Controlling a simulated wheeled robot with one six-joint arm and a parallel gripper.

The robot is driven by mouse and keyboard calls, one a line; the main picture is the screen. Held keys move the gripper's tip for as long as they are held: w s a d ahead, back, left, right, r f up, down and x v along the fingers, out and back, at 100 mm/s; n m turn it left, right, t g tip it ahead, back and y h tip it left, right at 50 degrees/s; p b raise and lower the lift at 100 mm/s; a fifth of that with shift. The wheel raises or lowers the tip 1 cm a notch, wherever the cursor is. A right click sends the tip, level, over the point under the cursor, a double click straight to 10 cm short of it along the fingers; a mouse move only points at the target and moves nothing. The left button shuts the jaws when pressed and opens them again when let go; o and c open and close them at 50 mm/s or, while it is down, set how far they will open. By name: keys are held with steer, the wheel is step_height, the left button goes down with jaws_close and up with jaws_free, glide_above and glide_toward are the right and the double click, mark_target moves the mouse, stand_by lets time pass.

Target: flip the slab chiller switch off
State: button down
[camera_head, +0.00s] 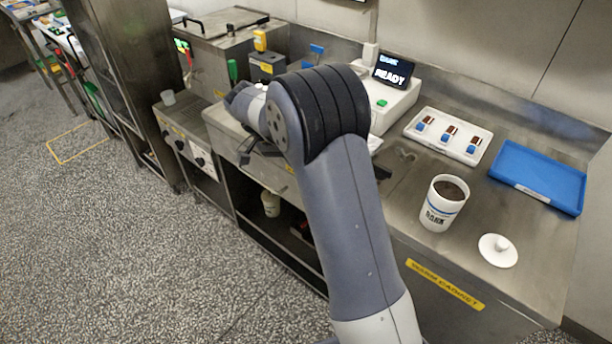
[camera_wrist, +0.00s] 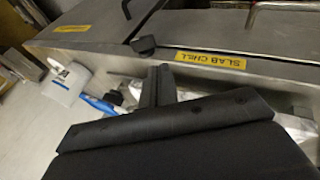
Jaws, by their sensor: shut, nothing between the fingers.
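In the wrist view a yellow label reading "SLAB CHILL" (camera_wrist: 210,60) is on a steel front panel. A small black knob-like part (camera_wrist: 144,44), perhaps the switch, is to the left of the label. My gripper (camera_wrist: 159,70) is shut and empty, its fingertips just below that black part in the picture. I cannot tell whether they touch it, nor which way the switch is set. In the head view my arm blocks much of the chiller area, and the fingertips cannot be made out clearly.
In the wrist view a white container (camera_wrist: 70,78) and a blue-handled tool (camera_wrist: 97,104) lie to the left. In the head view a white display unit (camera_head: 395,100) reads "READY". A white tray (camera_head: 447,137), blue tray (camera_head: 540,177), filled cup (camera_head: 441,205) and white lid (camera_head: 497,251) are on the right counter.

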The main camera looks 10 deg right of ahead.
steer(key=w+a+r, duration=0.3)
steer(key=a+r, duration=0.1)
steer(key=shift+a, duration=0.25)
steer(key=shift+s, duration=0.1)
stand_by(0.3)
